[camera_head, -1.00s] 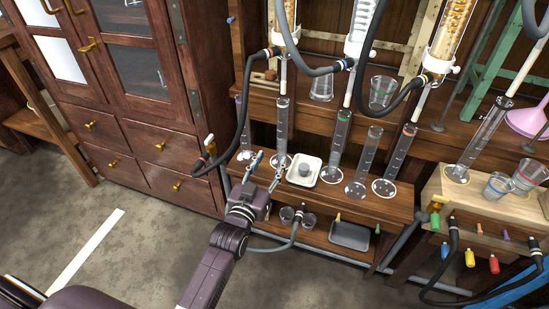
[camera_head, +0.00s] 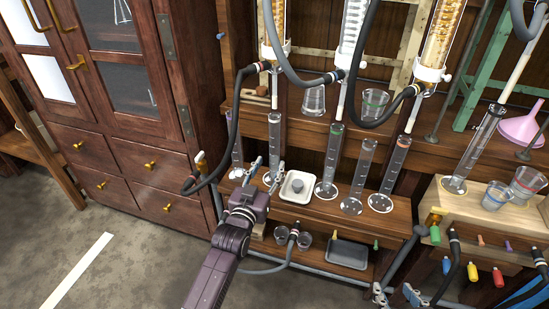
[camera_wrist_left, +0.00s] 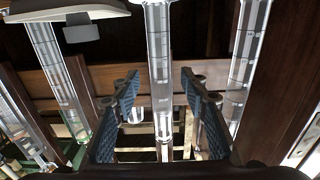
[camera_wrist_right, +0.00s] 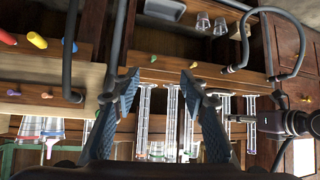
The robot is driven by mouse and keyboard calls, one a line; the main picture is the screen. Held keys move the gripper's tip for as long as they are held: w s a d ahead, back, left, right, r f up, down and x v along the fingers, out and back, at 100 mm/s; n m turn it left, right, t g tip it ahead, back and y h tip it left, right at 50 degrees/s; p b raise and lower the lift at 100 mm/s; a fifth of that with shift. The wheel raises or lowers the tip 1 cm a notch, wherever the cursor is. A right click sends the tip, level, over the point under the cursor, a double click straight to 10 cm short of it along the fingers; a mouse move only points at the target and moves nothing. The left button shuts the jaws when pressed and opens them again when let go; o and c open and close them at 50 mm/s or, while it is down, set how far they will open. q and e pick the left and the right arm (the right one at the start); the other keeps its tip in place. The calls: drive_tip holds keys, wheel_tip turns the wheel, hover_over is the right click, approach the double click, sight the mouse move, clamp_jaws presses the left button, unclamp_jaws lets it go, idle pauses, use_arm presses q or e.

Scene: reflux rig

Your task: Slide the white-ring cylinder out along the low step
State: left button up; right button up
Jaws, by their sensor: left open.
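The cylinder that looks white-ringed (camera_head: 274,142) is a tall clear one standing upright on the low step (camera_head: 303,211), second from left; its ring is hard to make out. My left gripper (camera_head: 267,170) is open low at this cylinder, a finger to each side in the head view. In the left wrist view the cylinder (camera_wrist_left: 160,65) shows between the open fingers (camera_wrist_left: 159,82); I cannot tell whether they touch it. My right gripper (camera_head: 396,295) is at the bottom right of the head view. Its fingers are apart and empty in the right wrist view (camera_wrist_right: 160,80).
A white tray (camera_head: 312,196) stands right of the cylinder, with a green-ringed cylinder (camera_head: 331,160) beyond it. Another cylinder (camera_head: 238,150) stands close on the left. A hose (camera_head: 231,115) hangs at the left. Beakers (camera_head: 305,240) and a grey tray (camera_head: 347,254) are on the shelf below.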

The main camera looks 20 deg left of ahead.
sight(273, 157)
use_arm(q)
drive_tip(key=w+b, duration=0.2)
drive_tip(key=w, duration=0.3)
drive_tip(key=shift+w, duration=0.2)
drive_tip(key=shift+w+d, duration=0.1)
drive_tip(key=shift+w, duration=0.05)
use_arm(e)
drive_tip(key=w+a+r+t+y, duration=0.1)
drive_tip(key=w+r+t, duration=0.4)
drive_tip(key=r, duration=0.5)
drive_tip(key=shift+w+a+t+y, duration=0.15)
drive_tip(key=shift+a+t+y, duration=0.2)
drive_tip(key=shift+a, duration=0.5)
use_arm(q)
drive_tip(key=shift+r, duration=0.1)
clamp_jaws()
use_arm(e)
drive_tip(key=shift+f, duration=0.2)
use_arm(q)
drive_tip(key=shift+r+p, duration=0.15)
drive_tip(key=shift+p, duration=0.2)
drive_tip(key=shift+r, duration=0.2)
use_arm(e)
wheel_tip(273, 157, down, 6)
drive_tip(key=s+d+g, duration=0.1)
drive_tip(key=s+g, duration=0.1)
drive_tip(key=g, duration=0.1)
drive_tip(key=shift+s+d+r+h, duration=0.15)
drive_tip(key=shift+r+h, duration=0.05)
drive_tip(key=shift+h, duration=0.25)
